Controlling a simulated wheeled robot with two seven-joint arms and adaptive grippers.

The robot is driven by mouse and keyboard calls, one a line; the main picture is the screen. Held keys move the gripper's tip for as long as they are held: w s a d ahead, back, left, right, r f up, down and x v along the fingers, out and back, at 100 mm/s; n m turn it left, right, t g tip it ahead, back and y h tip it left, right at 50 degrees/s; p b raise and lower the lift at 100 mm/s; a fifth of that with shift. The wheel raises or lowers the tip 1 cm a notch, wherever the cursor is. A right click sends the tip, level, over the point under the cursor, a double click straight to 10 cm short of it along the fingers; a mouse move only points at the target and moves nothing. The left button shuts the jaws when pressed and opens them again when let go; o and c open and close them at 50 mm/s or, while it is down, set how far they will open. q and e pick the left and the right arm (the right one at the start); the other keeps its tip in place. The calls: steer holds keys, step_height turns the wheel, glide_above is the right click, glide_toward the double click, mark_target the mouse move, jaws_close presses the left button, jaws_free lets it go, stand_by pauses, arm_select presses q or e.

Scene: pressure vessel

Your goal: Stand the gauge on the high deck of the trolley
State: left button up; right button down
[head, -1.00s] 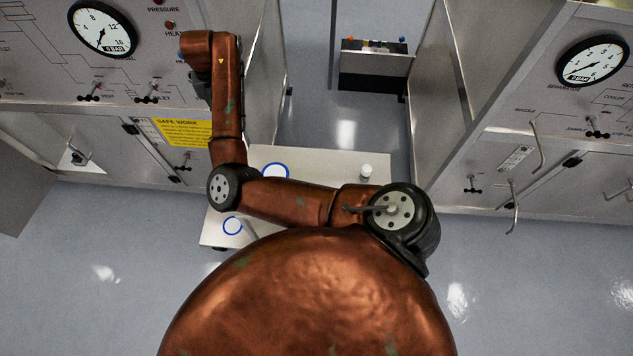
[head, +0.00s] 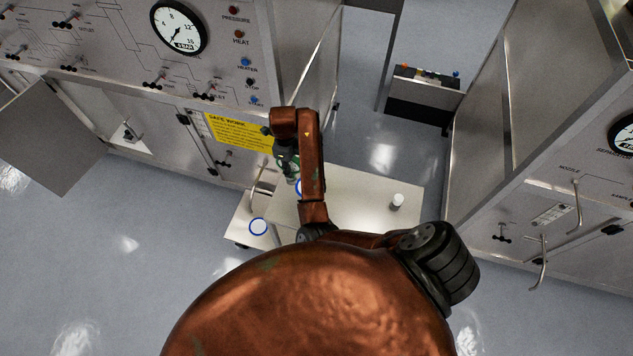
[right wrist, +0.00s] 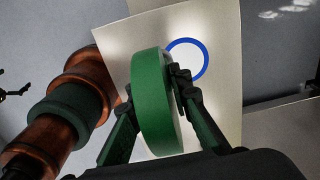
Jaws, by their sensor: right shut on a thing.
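The gauge (right wrist: 155,104) is a round, thick green disc, seen nearly edge-on between the fingers in the right wrist view. My right gripper (right wrist: 154,98) is shut on it. In the head view the right gripper (head: 288,168) hangs over the trolley, partly hidden by my arm. The trolley's larger deck (head: 355,208) bears a blue ring (head: 301,188), mostly hidden behind the gripper. A blue ring (right wrist: 205,61) also shows on a pale deck, just beyond the gauge. My left gripper is out of view.
A small white-topped cylinder (head: 397,201) stands on the deck's right side. A trolley handle (head: 262,178) rises at the left. A panel cabinet with a yellow sign (head: 238,132) stands close behind the gripper. Another cabinet (head: 560,180) is at the right. Floor is clear at left.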

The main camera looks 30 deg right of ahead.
steer(key=s+d+f+p, duration=0.1)
steer(key=d+f, duration=0.1)
steer(key=f, duration=0.1)
steer(key=s+d+f+p, duration=0.1)
steer(key=d+f, duration=0.1)
steer(key=f, duration=0.1)
steer(key=s+d+f+p, duration=0.1)
steer(key=d+f, duration=0.1)
steer(key=f, duration=0.2)
steer(key=shift+s+d, duration=0.25)
steer(key=shift+s, duration=0.1)
steer(key=shift+f, duration=0.2)
steer(key=c, duration=2.2)
jaws_free()
steer(key=shift+s, duration=0.1)
steer(key=o, duration=0.4)
steer(key=shift+o, duration=0.2)
